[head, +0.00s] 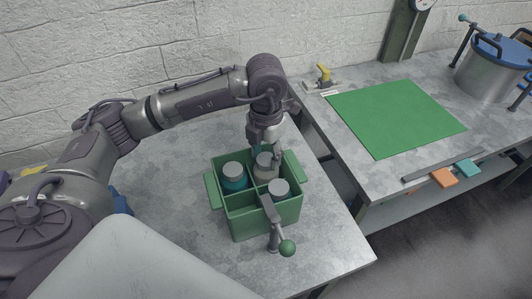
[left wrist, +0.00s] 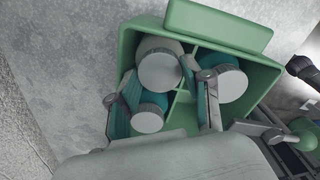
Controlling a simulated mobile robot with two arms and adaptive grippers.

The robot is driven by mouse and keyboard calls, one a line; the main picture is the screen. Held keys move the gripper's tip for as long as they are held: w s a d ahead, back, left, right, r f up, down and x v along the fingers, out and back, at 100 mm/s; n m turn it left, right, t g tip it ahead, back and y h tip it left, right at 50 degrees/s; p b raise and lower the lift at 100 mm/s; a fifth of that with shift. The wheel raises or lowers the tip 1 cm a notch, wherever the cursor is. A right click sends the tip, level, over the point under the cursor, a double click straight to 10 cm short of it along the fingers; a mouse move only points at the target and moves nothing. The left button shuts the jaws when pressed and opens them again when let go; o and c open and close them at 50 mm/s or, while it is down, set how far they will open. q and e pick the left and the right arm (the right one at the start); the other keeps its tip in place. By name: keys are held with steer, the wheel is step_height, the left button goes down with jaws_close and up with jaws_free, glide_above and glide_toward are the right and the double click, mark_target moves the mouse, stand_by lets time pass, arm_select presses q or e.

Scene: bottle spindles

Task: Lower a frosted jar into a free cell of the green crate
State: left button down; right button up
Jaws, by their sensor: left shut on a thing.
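The green crate (head: 265,224) stands on the grey bench, with dividers forming cells. My left gripper (head: 266,153) reaches into it from above, its fingers shut around the frosted jar (head: 265,173), which is in or just over the back right cell. In the left wrist view the fingertips flank this jar's pale lid (left wrist: 158,70); its base is hidden. A teal jar (head: 233,179) stands in the back left cell, and another grey-lidded jar (head: 279,188) in the front right cell. The front left cell (head: 238,205) looks empty. My right gripper is out of view.
A grey lever with a green ball (head: 287,248) stands at the crate's front, its arm reaching over the rim. A second bench to the right has a green mat (head: 395,117), a metal pot (head: 490,72) and a yellow-handled clamp (head: 323,75). Bench space left of the crate is clear.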

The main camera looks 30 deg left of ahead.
arm_select(q)
steer(key=shift+c, duration=2)
jaws_free()
step_height(320, 180, up, 18)
steer(key=p, duration=1.1)
steer(key=shift+r, duration=0.15)
stand_by(1.2)
